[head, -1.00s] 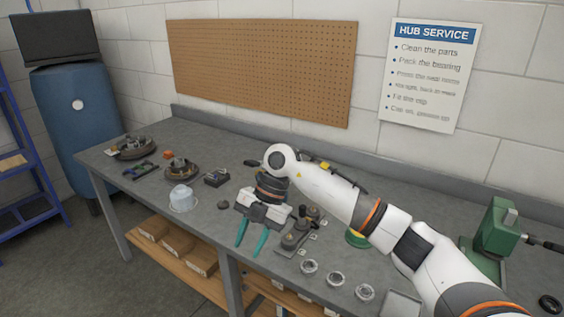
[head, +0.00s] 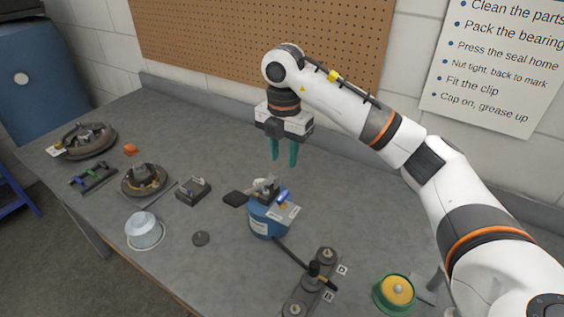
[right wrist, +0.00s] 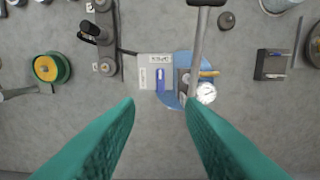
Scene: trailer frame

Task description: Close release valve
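A blue hand pump (head: 268,220) stands on the bench in the head view, with a dark lever handle (head: 236,199) and a pale labelled plate (head: 286,215). A small blue lever (head: 282,197) shows at the plate, probably the release valve. In the right wrist view the blue lever (right wrist: 160,79) lies on the plate, beside the pump's gauge (right wrist: 206,92) and handle bar (right wrist: 198,45). My right gripper (head: 284,160) points down above and behind the pump. Its fingers are apart and empty, touching nothing. My left gripper is out of view.
A dark block with posts (head: 312,285) is joined to the pump by a black hose (head: 291,253). A green and yellow round part (head: 394,292), a clear tub (head: 145,229) and hub parts (head: 145,180) stand around. The bench behind the pump is clear.

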